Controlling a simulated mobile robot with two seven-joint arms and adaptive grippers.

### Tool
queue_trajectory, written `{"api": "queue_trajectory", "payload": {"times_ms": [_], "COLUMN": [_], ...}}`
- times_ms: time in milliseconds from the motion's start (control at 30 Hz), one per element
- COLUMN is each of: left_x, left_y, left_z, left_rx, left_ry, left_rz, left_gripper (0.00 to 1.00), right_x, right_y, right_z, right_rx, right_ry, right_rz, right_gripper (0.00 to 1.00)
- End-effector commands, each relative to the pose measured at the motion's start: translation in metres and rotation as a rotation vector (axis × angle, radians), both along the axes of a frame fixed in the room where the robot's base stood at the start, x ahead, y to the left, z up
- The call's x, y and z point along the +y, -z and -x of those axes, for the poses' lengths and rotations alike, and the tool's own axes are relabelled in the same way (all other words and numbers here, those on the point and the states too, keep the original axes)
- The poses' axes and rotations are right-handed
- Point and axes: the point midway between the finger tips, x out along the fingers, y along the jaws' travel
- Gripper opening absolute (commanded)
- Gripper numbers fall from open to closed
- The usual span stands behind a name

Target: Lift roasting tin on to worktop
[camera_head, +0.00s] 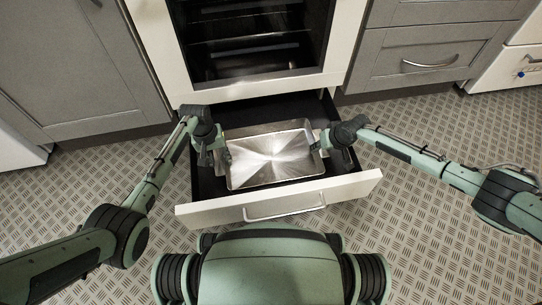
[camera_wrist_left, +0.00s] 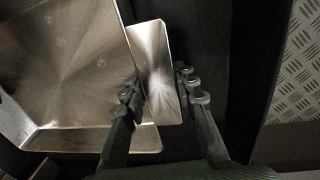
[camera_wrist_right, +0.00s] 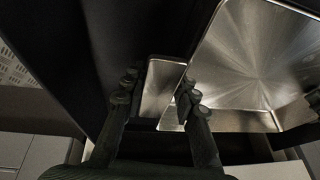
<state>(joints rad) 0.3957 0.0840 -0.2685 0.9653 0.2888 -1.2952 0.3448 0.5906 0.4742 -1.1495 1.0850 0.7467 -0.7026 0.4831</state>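The roasting tin (camera_head: 268,158) is a shiny rectangular metal pan with flat end handles. It lies in the open drawer (camera_head: 290,196) below the oven. My left gripper (camera_head: 223,156) is at the tin's left end. In the left wrist view its fingers (camera_wrist_left: 158,88) are apart on either side of one handle (camera_wrist_left: 155,62), close to its edges. My right gripper (camera_head: 325,147) is at the right end. In the right wrist view its fingers (camera_wrist_right: 158,88) stand apart around the other handle (camera_wrist_right: 161,80), with a gap on the left. The worktop is not in view.
The oven cavity (camera_head: 250,50) with racks is right behind the drawer. Grey cupboards (camera_head: 65,70) stand to the left and a grey drawer unit (camera_head: 415,62) to the right. The patterned floor (camera_head: 400,240) is clear at both sides. The drawer walls are close around the tin.

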Motion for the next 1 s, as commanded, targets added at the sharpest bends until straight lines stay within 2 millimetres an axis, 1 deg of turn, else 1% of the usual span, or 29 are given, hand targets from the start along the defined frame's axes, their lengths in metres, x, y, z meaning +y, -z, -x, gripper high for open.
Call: {"api": "queue_trajectory", "payload": {"times_ms": [33,100,167,467,667,767,1000], "left_x": [0.001,0.001,0.001,0.002,0.002,0.003,0.004], "left_y": [0.000,0.000,0.000,0.000,-0.004,-0.011,-0.038], "left_z": [0.000,0.000,0.000,0.000,0.000,0.000,0.000], "left_rx": [0.000,0.000,0.000,0.001,0.000,0.000,0.001], "left_ry": [0.000,0.000,0.000,-0.001,-0.001,-0.001,-0.001], "left_rz": [-0.001,-0.002,-0.002,-0.004,-0.005,-0.006,-0.008], "left_gripper": [0.15,0.06,0.00,0.00,0.00,0.00,0.00], "right_x": [-0.001,-0.001,-0.001,-0.001,-0.002,-0.002,-0.003], "right_y": [0.000,0.000,0.000,0.000,-0.004,-0.011,-0.038], "right_z": [0.000,0.000,0.000,0.000,-0.001,-0.001,-0.001], "right_rx": [0.000,0.000,0.000,0.000,-0.002,-0.001,-0.001], "right_ry": [0.000,0.000,0.000,0.000,-0.001,0.000,0.000], "right_rz": [0.001,0.001,0.001,0.003,0.003,0.004,0.007], "right_gripper": [0.15,0.07,0.00,0.00,0.00,0.00,0.00]}}
